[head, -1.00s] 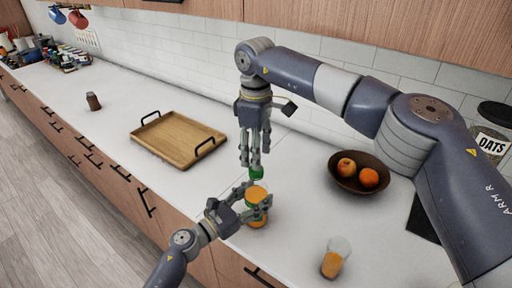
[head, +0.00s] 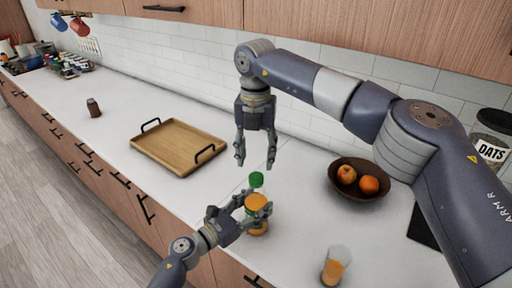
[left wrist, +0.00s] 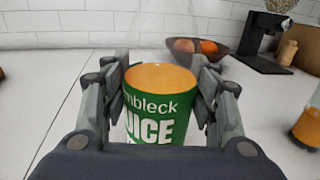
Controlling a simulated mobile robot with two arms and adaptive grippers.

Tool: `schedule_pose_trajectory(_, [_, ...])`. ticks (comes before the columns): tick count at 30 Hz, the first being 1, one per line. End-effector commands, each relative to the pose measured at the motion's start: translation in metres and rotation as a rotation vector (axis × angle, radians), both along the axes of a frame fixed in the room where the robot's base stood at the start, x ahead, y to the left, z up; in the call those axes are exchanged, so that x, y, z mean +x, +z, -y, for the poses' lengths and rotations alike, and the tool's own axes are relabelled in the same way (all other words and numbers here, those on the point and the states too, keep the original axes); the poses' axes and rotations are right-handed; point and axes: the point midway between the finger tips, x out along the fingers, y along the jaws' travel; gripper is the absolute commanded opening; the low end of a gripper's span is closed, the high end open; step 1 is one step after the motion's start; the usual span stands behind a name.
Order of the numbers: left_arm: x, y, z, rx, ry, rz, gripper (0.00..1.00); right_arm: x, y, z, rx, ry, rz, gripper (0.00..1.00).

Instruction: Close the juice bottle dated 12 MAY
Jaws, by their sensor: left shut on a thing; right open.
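The juice bottle (head: 257,203) stands upright on the counter, with orange juice and a green label (left wrist: 160,122) reading "JUICE". My left gripper (head: 252,210) is shut around its body; both fingers flank it in the left wrist view. A green cap (head: 256,179) shows directly above the bottle in the head view, seemingly at the top of its clear neck; I cannot tell how firmly it sits. The cap is out of the left wrist view. My right gripper (head: 255,163) is open and empty just above the cap. No date is readable.
A glass of orange juice (head: 333,269) stands at the front right. A dark fruit bowl (head: 345,188) is right of the bottle, a wooden tray (head: 178,146) to its left. A small dark jar (head: 93,107) is farther left. Counter between them is free.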

Motion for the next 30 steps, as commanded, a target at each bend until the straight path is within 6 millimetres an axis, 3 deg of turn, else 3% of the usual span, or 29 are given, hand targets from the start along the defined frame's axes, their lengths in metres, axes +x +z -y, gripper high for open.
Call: schedule_pose_trajectory(30, [0.0,0.0,0.0,0.0,0.0,0.0,0.0,0.0,0.014,0.0,0.002,1.911,-0.006,0.48])
